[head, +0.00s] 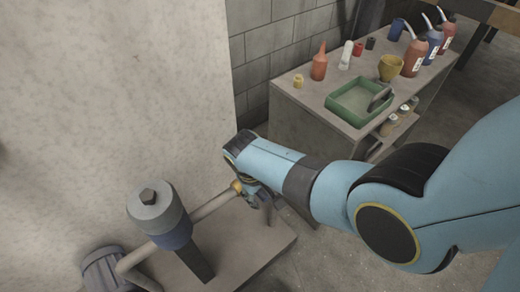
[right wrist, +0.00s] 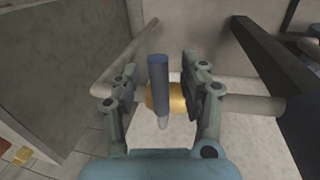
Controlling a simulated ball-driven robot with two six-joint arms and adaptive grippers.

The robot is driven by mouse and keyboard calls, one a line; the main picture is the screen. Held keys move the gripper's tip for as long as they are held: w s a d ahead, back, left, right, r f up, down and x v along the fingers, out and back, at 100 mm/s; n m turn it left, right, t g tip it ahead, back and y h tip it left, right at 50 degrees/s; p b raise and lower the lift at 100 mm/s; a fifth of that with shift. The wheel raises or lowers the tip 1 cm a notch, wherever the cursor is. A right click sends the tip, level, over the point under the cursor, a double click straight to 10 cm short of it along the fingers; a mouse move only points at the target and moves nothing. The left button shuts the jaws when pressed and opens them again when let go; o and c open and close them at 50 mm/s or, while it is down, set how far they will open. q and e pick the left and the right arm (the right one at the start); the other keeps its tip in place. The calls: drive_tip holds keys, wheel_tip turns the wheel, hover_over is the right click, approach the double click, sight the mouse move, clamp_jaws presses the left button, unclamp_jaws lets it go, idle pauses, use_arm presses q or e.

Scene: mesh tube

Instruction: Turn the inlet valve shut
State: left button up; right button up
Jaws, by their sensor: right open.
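The inlet valve has a brass body (right wrist: 166,97) on a beige pipe and a dark blue lever handle (right wrist: 158,78). In the right wrist view, the handle stands roughly upright in the picture, across the pipe. My right gripper (right wrist: 160,82) is open, one finger on each side of the handle, with a visible gap on both sides. In the head view, the brass valve body (head: 236,187) shows just left of my right gripper (head: 262,202); my arm and gripper hide most of the valve. My left gripper is not in view.
A grey and blue cylindrical unit (head: 160,216) stands on the plinth (head: 265,250), left of the valve. The wall (head: 110,90) rises behind the pipe (head: 212,205). A bench (head: 300,95) with a green tray (head: 345,112), bottles and cups stands at upper right.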

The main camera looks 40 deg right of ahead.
wheel_tip(320, 180, up, 12)
drive_tip(key=a, duration=0.2)
drive_tip(key=shift+a+f, duration=0.15)
drive_tip(key=shift+a, duration=0.05)
idle(0.4)
drive_tip(key=s+d+f+b, duration=0.3)
drive_tip(key=s+f, duration=0.9)
drive_tip(key=s+d+f+y+b, duration=0.1)
drive_tip(key=s+d+f+b, duration=0.2)
drive_tip(key=s+f, duration=0.9)
drive_tip(key=s+d+f+b, duration=0.3)
drive_tip(key=s+f, duration=0.9)
drive_tip(key=s, duration=0.1)
drive_tip(key=shift+s+d+t, duration=0.2)
drive_tip(key=shift+d+t, duration=0.05)
drive_tip(key=shift+t, duration=0.05)
